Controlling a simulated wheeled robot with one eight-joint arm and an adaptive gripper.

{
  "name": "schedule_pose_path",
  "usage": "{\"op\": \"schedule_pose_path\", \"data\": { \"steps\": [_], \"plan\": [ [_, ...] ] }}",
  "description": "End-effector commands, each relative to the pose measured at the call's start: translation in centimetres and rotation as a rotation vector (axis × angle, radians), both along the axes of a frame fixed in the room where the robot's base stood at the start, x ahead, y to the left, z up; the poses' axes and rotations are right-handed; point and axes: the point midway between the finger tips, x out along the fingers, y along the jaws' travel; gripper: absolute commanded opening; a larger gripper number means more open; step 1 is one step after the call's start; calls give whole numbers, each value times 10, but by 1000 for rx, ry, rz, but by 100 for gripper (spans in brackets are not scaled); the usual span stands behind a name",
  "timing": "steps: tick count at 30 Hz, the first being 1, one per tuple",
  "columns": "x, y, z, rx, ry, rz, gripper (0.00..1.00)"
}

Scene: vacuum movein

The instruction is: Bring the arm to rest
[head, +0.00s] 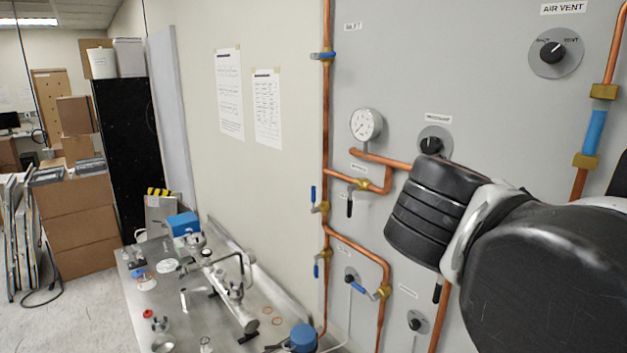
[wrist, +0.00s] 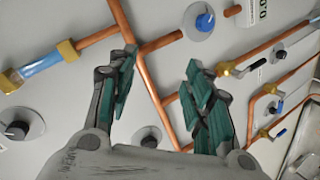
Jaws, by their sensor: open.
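My gripper (wrist: 158,92) shows in the wrist view with its two green-padded fingers spread apart and nothing between them. It is in front of the grey panel (wrist: 70,105), and copper pipe shows behind the gap. In the head view my dark arm reaches in from the right and covers part of the panel (head: 455,75). The fingers are hidden in the head view.
The panel carries copper pipes (head: 327,150), a pressure gauge (head: 366,125), several knobs and blue-handled valves. An AIR VENT knob (head: 555,53) sits at upper right. A metal bench (head: 215,325) with vacuum fittings stands at lower left. Cardboard boxes (head: 85,225) stand farther left.

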Motion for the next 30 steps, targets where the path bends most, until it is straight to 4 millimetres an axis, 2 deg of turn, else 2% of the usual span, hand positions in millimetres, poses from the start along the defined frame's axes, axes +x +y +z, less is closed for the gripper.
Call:
{"op": "schedule_pose_path", "data": {
  "steps": [1,6,12,18,21,24,27,30],
  "plan": [
    [-4,-3,-46,45,30,0,46],
    [-15,1,-152,207,117,27,46],
    [-28,15,-267,407,175,67,46],
    [-39,36,-368,607,188,111,46],
    [-43,48,-413,703,177,135,46],
    [-45,59,-448,789,156,155,46],
    [-46,67,-472,855,135,172,46],
    [-46,73,-486,898,117,184,46]
  ]
}}
